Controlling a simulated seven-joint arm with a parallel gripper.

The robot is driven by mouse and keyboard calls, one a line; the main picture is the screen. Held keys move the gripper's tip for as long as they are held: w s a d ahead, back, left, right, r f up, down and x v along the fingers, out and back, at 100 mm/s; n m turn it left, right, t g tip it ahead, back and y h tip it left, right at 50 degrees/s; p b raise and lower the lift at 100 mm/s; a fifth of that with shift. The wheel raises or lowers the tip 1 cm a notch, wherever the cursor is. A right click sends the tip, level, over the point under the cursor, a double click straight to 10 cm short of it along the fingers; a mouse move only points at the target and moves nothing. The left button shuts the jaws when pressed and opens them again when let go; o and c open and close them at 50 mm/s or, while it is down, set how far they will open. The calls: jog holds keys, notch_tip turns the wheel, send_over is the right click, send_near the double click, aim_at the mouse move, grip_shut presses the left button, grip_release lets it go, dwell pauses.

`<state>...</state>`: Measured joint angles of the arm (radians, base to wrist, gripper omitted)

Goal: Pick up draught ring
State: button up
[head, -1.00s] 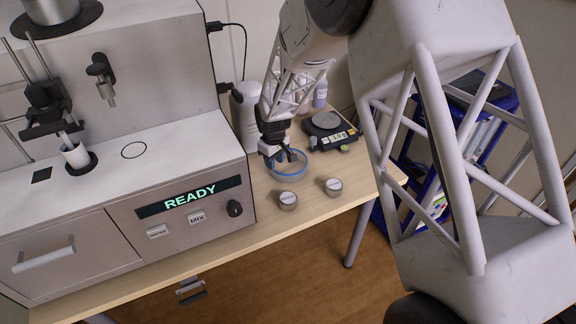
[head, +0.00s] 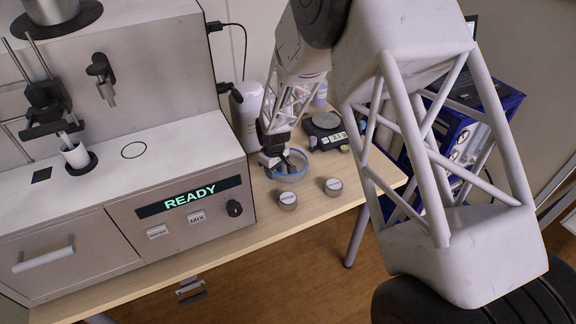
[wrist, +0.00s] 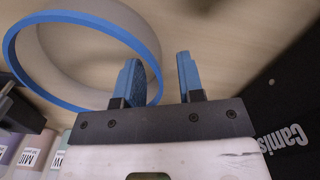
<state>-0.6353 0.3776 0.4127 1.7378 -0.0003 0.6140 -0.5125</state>
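The draught ring (head: 291,178), a clear round wall with a blue rim, sits on the wooden table in front of the balance. In the wrist view the ring (wrist: 57,103) is large at the upper left. My gripper (head: 288,163) is at the ring, partly covering it in the head view. In the wrist view my gripper (wrist: 158,78) is open, with two blue-padded fingers apart. The ring's right side shows between them, the left finger overlapping the ring's opening and the right finger outside. I cannot tell whether either finger touches the wall.
A balance (head: 325,131) stands behind the ring, with a small green item beside it. Two lidded metal tins (head: 288,200) (head: 333,186) stand in front. The analyser (head: 190,215), its display reading READY, is at left. Bottles (wrist: 33,150) show at the wrist view's lower left.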

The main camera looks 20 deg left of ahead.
jog(key=shift+f, duration=0.3)
dwell(0.4)
grip_shut()
